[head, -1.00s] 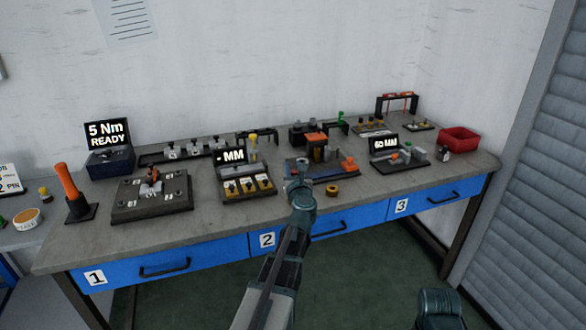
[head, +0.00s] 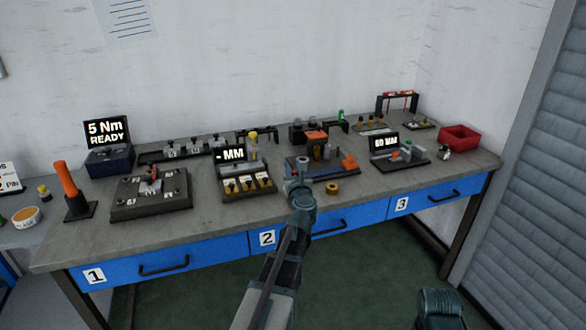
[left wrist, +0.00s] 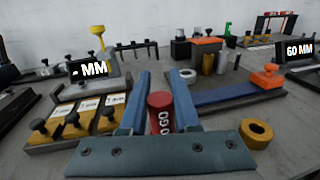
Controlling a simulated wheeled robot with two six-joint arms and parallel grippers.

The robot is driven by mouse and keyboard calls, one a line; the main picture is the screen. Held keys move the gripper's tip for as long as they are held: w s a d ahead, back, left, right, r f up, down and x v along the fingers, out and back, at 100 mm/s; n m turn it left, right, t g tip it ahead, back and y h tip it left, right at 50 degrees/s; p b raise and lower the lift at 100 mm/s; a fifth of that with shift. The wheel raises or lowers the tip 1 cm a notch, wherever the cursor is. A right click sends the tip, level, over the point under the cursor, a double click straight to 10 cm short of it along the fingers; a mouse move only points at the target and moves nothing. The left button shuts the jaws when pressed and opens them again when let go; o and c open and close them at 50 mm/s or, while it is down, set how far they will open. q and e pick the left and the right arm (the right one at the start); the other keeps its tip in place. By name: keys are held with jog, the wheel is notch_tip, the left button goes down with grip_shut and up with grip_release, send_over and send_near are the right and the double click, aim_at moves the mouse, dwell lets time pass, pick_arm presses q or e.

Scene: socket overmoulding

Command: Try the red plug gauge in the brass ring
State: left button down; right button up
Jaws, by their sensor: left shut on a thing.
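The red plug gauge (left wrist: 160,112) is between the two blue fingers of my left gripper (left wrist: 160,82) in the left wrist view. It stands roughly upright, and white lettering ending in "GO" shows on its side. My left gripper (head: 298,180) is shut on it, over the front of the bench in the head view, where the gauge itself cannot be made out. The brass ring (left wrist: 257,133) lies flat on the bench to the right of the gripper, apart from the gauge. It also shows in the head view (head: 332,188).
A dark block with brass label plates (head: 248,186) stands left of the gripper, below an "MM" display (head: 233,154). A blue-based fixture with orange parts (head: 325,170) stands just behind the ring. A red bin (head: 459,138) is far right. Bare bench surrounds the ring's front.

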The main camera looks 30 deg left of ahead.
jog(key=shift+r+p, duration=0.4)
dwell(0.3)
dwell(0.6)
jog(key=shift+f+b, duration=0.45)
dwell(1.3)
jog(key=shift+r+p, duration=0.55)
dwell(0.7)
jog(key=shift+r+p, duration=2.45)
